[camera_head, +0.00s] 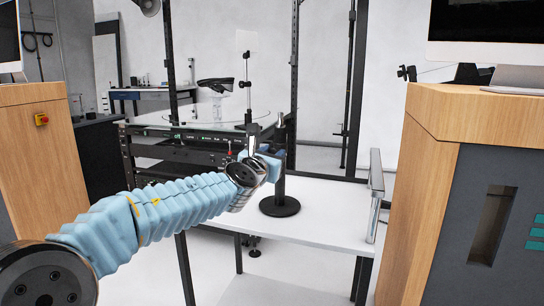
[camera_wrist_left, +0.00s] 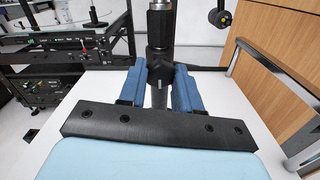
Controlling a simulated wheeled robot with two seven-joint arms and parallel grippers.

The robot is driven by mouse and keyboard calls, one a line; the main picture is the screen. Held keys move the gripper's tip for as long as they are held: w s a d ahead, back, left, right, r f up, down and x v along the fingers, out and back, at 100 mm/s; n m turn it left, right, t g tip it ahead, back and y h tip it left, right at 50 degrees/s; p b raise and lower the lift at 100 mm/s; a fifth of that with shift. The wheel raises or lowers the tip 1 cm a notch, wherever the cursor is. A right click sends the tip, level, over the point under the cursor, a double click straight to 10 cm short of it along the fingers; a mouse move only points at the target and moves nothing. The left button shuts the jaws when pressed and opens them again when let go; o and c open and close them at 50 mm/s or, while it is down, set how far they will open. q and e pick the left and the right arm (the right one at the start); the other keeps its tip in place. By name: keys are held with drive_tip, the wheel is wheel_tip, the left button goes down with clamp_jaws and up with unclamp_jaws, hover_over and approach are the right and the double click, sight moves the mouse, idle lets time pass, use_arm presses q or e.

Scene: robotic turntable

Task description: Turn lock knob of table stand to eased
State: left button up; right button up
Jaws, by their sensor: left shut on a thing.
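The table stand (camera_head: 280,206) is a black upright post on a round black base, standing on the white table. My left gripper (camera_head: 270,160) reaches it from the left at about mid-post. In the left wrist view the blue fingers (camera_wrist_left: 160,76) are shut on the dark lock knob (camera_wrist_left: 160,54) at the post's collar. My right gripper is not in view.
The white table (camera_head: 325,215) is mostly bare around the stand, with a metal rail (camera_head: 376,190) on its right edge. A wooden cabinet (camera_head: 425,190) stands close on the right. A black rack with a turntable (camera_head: 200,135) stands behind on the left.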

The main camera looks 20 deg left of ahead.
use_arm(q)
drive_tip(key=shift+f+n+b, duration=0.1)
drive_tip(key=shift+n+b, duration=4.55)
drive_tip(key=shift+n, duration=4.05)
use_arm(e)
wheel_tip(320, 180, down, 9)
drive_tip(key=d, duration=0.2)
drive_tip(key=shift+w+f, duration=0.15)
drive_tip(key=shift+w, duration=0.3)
use_arm(q)
drive_tip(key=shift+a, duration=0.1)
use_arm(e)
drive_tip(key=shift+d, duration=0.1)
use_arm(q)
drive_tip(key=o, duration=1)
drive_tip(key=shift+o, duration=0.2)
